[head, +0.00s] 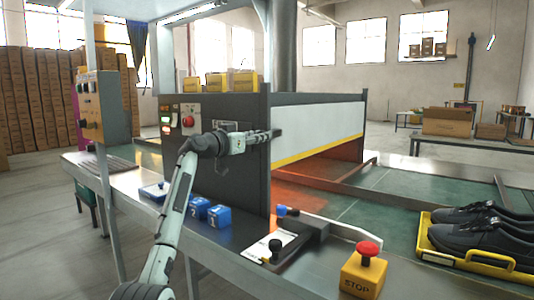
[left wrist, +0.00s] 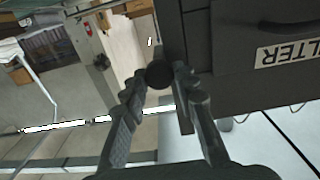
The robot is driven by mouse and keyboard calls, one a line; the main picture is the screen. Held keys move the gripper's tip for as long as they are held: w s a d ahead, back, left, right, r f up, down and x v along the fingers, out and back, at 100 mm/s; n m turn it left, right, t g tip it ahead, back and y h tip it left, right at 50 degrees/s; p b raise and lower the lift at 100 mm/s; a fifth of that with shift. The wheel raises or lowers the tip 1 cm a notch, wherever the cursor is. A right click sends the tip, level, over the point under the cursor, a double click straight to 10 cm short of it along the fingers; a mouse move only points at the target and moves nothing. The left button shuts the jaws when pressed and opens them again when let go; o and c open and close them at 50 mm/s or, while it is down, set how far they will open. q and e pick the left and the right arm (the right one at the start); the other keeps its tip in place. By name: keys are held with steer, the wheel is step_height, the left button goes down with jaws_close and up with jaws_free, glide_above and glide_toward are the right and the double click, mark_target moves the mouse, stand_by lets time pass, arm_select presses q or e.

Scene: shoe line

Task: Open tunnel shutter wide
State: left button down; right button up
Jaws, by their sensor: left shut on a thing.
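The tunnel shutter is a pale panel (head: 318,130) with a yellow lower edge, in the mouth of a dark grey tunnel housing (head: 240,182). A gap with orange glow shows below its edge. My left gripper (head: 272,134) is at the housing's front corner, beside the panel. In the left wrist view the left gripper (left wrist: 158,78) is shut on a round black knob (left wrist: 157,73) next to the housing. How the knob joins the shutter is hidden. My right gripper is not in view.
A black bracket (head: 312,230) with a guide bar, a yellow stop box with a red button (head: 363,270) and blue numbered cubes (head: 209,214) stand along the front edge. Black shoes (head: 480,228) lie on a yellow tray (head: 424,248) at right. The green belt (head: 395,205) between is clear.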

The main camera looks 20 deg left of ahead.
arm_select(q)
steer(key=shift+r+p, duration=0.4)
steer(key=shift+r, duration=1.25)
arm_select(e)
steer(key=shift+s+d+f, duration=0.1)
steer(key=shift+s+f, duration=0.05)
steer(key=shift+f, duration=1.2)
arm_select(q)
steer(key=c, duration=1.2)
jaws_free()
steer(key=shift+f, duration=0.1)
steer(key=v, duration=1.2)
